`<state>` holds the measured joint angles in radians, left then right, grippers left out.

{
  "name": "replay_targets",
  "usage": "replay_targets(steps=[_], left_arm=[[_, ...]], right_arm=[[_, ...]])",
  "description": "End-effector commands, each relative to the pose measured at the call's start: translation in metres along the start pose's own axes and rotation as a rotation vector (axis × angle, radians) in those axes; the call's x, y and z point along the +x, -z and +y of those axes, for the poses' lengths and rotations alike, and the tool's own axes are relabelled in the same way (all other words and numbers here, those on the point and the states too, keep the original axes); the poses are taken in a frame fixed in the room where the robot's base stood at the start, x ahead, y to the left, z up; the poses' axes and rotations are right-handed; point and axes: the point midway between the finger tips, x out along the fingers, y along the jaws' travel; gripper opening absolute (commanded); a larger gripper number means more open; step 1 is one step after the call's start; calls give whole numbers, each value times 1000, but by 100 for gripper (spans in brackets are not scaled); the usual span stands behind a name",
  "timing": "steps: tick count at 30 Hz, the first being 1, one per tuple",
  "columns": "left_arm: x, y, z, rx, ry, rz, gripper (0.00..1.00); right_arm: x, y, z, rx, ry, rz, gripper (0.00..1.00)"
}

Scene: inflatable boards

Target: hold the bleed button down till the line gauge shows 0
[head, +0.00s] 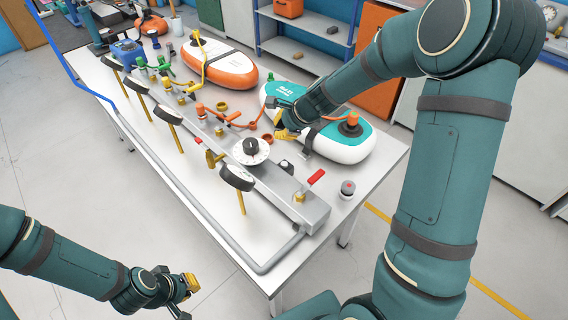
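A small round button with a red top (347,187), which looks like the bleed button, stands on the table's near right part. Nothing touches it. The nearest gauge (236,177) stands on a brass stem by the grey manifold; its face is seen nearly edge-on, so its reading is hidden. I cannot tell which gauge is the line gauge. My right gripper (281,119) is over the table, beside the teal and white board, left and behind the button; its finger gap is unclear. My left gripper (185,297) is low in front of the table, empty, its fingers apart.
The white table (206,204) carries a grey manifold (312,211) with a red-handled valve (314,178), a dial knob (250,148) and several more gauges. A teal board (338,140) and an orange board (219,66) lie behind. Clear tabletop surrounds the button.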

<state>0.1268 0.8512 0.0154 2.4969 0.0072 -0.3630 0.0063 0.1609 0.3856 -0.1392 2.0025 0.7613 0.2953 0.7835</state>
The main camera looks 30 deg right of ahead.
Motion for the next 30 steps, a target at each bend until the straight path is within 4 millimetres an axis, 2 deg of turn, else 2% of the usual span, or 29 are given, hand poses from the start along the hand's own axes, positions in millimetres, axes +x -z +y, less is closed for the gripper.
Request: replay_targets(steps=[8, 17, 24, 30], left_arm=[[12, -5, -5, 3, -1, -9, 0], [44, -16, -17, 10, -3, -31, 0], [71, -13, -26, 12, -3, -15, 0], [78, -11, -29, 13, -2, -9, 0]], right_arm=[[12, 6, 6, 0, 0, 0, 0], [41, 22, 22, 0, -1, 0, 0], [64, 34, 35, 0, 0, 0, 0], [71, 38, 38, 0, 0, 0, 0]])
